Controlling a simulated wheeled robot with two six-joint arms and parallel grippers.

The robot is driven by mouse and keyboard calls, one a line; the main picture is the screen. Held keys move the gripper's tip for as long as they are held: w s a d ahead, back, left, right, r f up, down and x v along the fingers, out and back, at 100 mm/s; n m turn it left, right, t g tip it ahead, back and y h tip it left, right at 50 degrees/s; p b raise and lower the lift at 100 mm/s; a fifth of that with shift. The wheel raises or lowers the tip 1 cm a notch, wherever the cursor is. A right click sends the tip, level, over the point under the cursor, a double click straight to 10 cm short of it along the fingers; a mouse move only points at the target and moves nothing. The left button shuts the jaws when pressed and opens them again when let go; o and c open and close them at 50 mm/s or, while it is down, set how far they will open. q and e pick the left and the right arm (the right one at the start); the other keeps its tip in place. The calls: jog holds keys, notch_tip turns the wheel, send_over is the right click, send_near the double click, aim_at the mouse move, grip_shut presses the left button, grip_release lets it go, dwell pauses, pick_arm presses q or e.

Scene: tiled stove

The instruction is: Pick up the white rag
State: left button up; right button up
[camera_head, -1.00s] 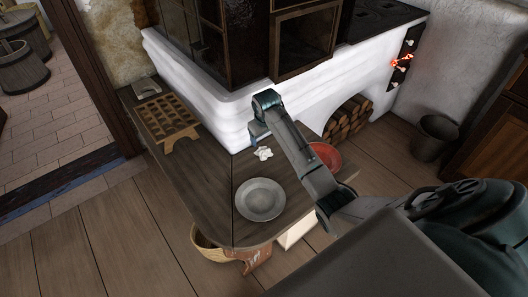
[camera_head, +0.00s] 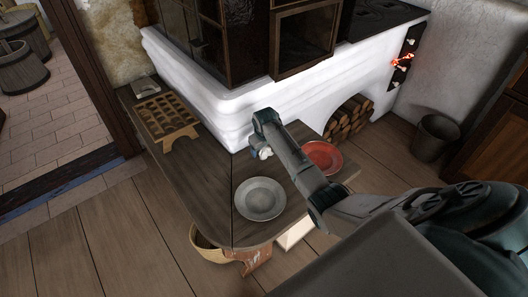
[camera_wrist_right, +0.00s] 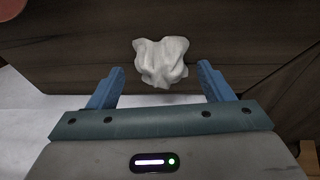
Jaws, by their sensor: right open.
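The white rag (camera_wrist_right: 161,62) lies crumpled on the wooden bench in the right wrist view, just ahead of and between the two blue fingers. In the head view only part of the rag (camera_head: 265,153) shows, beside my right gripper (camera_head: 252,147), which partly covers it. My right gripper (camera_wrist_right: 160,88) is open and empty, with its fingers apart on either side of the rag's near edge. I cannot tell whether the fingers touch the bench. My left gripper is not in view.
A grey plate (camera_head: 260,199) and a red plate (camera_head: 322,156) sit on the bench (camera_head: 205,190). A wooden rack with holes (camera_head: 165,117) stands at its left end. The white stove wall (camera_head: 190,80) rises behind. A basket (camera_head: 207,245) is under the front edge.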

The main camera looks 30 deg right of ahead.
aim_at(264, 149)
jog(key=c, duration=1)
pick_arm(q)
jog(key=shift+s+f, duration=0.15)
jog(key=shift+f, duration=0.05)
pick_arm(e)
jog(key=shift+c, duration=0.2)
jog(key=shift+r, duration=0.15)
